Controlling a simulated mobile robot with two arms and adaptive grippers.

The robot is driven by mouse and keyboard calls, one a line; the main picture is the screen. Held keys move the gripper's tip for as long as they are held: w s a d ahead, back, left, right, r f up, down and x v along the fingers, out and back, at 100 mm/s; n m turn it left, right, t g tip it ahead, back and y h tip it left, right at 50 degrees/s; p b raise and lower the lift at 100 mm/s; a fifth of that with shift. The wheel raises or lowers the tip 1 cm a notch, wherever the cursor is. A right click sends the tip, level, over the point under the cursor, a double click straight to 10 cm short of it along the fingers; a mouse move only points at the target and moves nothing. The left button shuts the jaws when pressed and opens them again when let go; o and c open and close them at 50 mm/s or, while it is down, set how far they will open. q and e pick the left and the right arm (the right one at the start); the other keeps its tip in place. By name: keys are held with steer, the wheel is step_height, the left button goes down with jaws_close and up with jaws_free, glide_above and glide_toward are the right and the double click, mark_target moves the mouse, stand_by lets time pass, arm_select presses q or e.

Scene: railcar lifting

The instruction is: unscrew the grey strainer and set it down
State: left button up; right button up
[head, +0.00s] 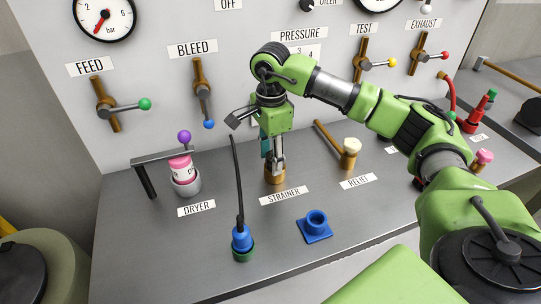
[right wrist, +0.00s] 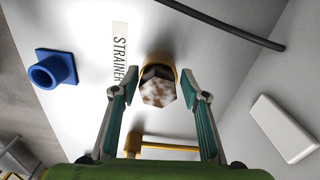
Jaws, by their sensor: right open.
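The strainer (right wrist: 158,88) shows in the right wrist view as a hexagonal, shiny, mottled body in a brass seat (right wrist: 160,62). In the head view the brass seat (head: 275,176) stands on the bench behind the STRAINER label, and the gripper hides most of the strainer. My right gripper (head: 273,158) points down over it. In the right wrist view its open fingers (right wrist: 160,82) stand on either side of the strainer, with a visible gap on each side. My left gripper is not in view.
A blue square-based socket (head: 316,226) stands in front of the strainer. A blue fitting with a black hose (head: 241,239) stands front left. The pink dryer cartridge (head: 182,169) is to the left, the relief valve lever (head: 330,138) to the right. Valve handles line the panel behind.

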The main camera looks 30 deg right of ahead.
steer(key=m, duration=0.4)
steer(key=shift+m, duration=0.4)
steer(key=m+p, duration=0.1)
steer(key=m, duration=0.4)
